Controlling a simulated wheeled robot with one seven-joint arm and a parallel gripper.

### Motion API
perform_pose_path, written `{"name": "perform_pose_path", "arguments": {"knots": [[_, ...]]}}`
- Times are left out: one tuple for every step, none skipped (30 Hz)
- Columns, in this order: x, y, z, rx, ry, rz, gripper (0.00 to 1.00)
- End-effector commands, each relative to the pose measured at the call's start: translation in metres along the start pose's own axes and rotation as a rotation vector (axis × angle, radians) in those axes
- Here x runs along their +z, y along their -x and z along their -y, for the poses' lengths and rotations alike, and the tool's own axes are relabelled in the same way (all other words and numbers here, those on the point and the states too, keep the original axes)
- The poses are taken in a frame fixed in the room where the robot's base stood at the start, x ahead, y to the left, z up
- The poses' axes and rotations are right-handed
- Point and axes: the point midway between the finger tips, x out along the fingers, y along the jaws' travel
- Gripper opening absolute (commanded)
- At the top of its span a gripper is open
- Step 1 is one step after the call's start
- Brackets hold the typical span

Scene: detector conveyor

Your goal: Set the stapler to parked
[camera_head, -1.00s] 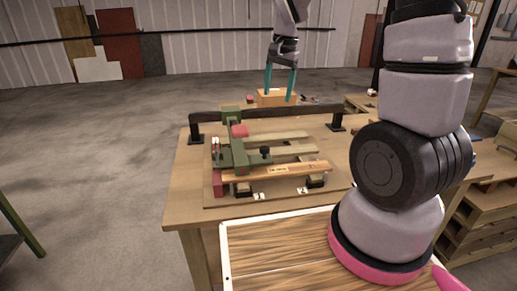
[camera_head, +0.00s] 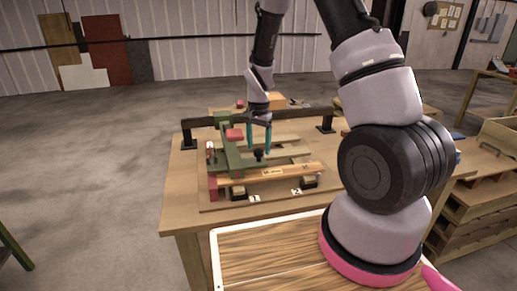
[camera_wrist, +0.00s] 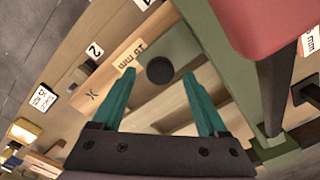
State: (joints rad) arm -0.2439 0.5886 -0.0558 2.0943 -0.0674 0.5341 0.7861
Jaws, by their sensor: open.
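The stapler appears to be the green frame (camera_head: 228,155) with a red block (camera_head: 235,134) on top, standing at the left of a wooden fixture. A black round knob (camera_head: 259,155) sits on its green arm; the knob also shows in the wrist view (camera_wrist: 160,71). My gripper (camera_head: 259,149) points down over this arm. In the wrist view its teal fingers (camera_wrist: 158,76) are open, one on each side of the knob in the picture, with gaps on both sides. I cannot tell how far above the knob the tips are.
A plank marked in mm (camera_head: 275,173) lies along the fixture's front, by tags numbered 1 and 2 (camera_head: 296,192). A dark rail (camera_head: 290,115) on posts runs behind. The table's left edge (camera_head: 178,190) is clear. An orange block (camera_head: 276,100) is behind.

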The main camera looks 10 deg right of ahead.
Motion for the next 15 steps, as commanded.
{"name": "perform_pose_path", "arguments": {"knots": [[0.0002, -0.0062, -0.0004, 0.002, 0.000, 0.001, 0.76], [0.0002, -0.0085, -0.0003, 0.001, 0.000, 0.001, 0.76], [0.0003, -0.0108, -0.0002, 0.001, 0.000, 0.001, 0.76], [0.0002, -0.0122, 0.0000, 0.000, 0.000, 0.000, 0.76], [0.0002, -0.0133, 0.0001, 0.000, 0.001, 0.000, 0.76], [0.0002, -0.0143, 0.0002, -0.001, 0.001, 0.000, 0.76], [0.0002, -0.0148, 0.0002, -0.001, 0.001, 0.000, 0.76], [0.0003, -0.0150, 0.0003, -0.001, 0.001, 0.000, 0.76], [0.0003, -0.0151, 0.0003, -0.001, 0.001, 0.000, 0.76], [0.0002, -0.0150, 0.0003, -0.001, 0.001, 0.000, 0.76], [0.0003, -0.0149, 0.0003, -0.001, 0.001, 0.000, 0.76], [0.0002, -0.0149, 0.0003, -0.001, 0.001, 0.000, 0.76], [0.0003, -0.0148, 0.0003, -0.001, 0.001, 0.000, 0.76], [0.0003, -0.0148, 0.0003, -0.001, 0.001, 0.000, 0.72], [0.0002, -0.0148, 0.0003, -0.001, 0.001, 0.000, 0.57]]}}
